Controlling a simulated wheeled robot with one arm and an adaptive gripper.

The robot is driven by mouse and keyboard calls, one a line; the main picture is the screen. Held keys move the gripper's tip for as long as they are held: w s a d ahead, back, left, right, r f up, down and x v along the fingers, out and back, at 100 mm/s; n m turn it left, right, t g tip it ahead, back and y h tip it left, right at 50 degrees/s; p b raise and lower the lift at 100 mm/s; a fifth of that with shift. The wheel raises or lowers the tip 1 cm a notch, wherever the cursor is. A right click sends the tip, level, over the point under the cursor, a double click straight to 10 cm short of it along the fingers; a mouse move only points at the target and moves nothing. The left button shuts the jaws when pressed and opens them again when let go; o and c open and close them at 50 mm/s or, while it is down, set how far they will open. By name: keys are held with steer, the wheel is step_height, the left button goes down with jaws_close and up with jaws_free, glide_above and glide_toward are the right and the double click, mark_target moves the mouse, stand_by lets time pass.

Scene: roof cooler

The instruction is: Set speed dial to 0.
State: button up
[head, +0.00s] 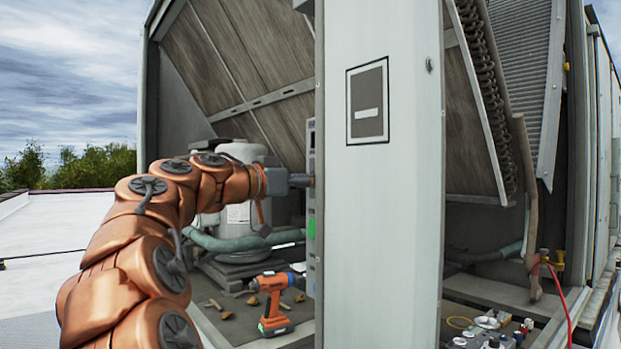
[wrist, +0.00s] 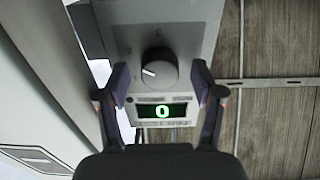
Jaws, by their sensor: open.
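In the wrist view, the speed dial (wrist: 157,70) is a round grey knob on a light grey control panel (wrist: 185,30). Its white mark points left and slightly up. My gripper (wrist: 160,75) is open, with one dark finger on each side of the dial; I see gaps between the fingers and the knob. In the head view, my gripper (head: 302,181) reaches the panel (head: 311,205), seen nearly edge-on, and the dial is hidden.
A white upright post (head: 385,230) stands just right of the panel. A grey tank (head: 240,215) and a green pipe stand behind my arm. Gauges (head: 487,325) sit at the lower right.

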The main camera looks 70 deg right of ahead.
steer(key=shift+d, duration=0.1)
steer(key=c, duration=1.1)
steer(key=shift+c, duration=0.2)
steer(key=shift+n, duration=0.3)
steer(key=shift+s+r+n+p, duration=0.1)
steer(key=shift+n+p, duration=4.65)
steer(key=shift+n, duration=1.1)
steer(key=shift+s+r+n+p, duration=0.1)
steer(key=shift+n+p, duration=4.65)
steer(key=shift+n, duration=1.1)
steer(key=o, duration=1.1)
